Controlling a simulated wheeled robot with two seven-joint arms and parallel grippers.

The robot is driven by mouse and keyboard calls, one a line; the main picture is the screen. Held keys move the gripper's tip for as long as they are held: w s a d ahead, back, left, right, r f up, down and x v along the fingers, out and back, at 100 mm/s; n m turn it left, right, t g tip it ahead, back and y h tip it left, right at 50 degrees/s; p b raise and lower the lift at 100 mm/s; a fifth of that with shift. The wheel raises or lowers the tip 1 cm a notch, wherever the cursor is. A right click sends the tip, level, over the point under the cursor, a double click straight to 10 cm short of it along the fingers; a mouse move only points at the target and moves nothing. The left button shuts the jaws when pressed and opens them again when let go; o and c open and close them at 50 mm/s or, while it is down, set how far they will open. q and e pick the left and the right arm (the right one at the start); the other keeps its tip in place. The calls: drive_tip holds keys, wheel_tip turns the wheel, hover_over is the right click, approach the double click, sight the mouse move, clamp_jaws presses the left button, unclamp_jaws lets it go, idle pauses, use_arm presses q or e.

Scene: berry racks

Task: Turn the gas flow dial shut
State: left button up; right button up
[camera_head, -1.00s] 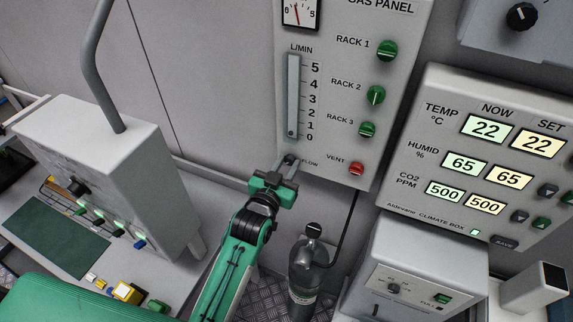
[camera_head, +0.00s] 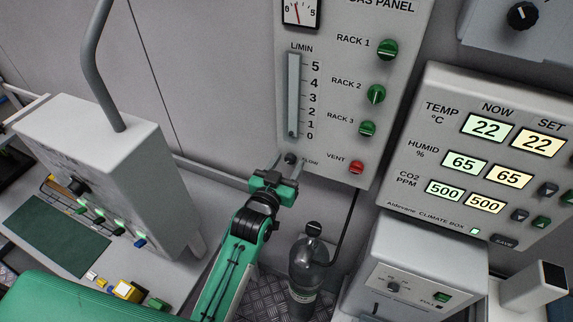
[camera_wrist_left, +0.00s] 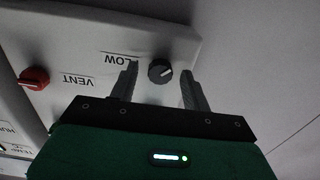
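The gas panel (camera_head: 340,110) is a pale upright box. Its flow dial is a small dark round knob (camera_head: 290,158) at the lower left, beside the FLOW label. In the left wrist view the dial (camera_wrist_left: 160,71) has a pale pointer line and sits between the two fingertips, with a gap on each side. My left gripper (camera_head: 287,168) is open just below and in front of the dial; its fingers also show in the left wrist view (camera_wrist_left: 158,82). The flow tube (camera_head: 292,95) has a dark float near 0. My right gripper is not in view.
The red vent knob (camera_head: 356,167) and green rack knobs (camera_head: 387,50) are to the right on the panel. A dark gas bottle (camera_head: 307,265) stands below. The climate box (camera_head: 480,150) is at right, a grey box with a pipe (camera_head: 120,165) at left.

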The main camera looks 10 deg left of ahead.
use_arm(q)
drive_tip(key=shift+s, duration=0.25)
drive_tip(key=s+a+b, duration=0.2)
drive_tip(key=s+b, duration=0.3)
drive_tip(key=s, duration=0.8)
drive_tip(key=shift+a, duration=0.35)
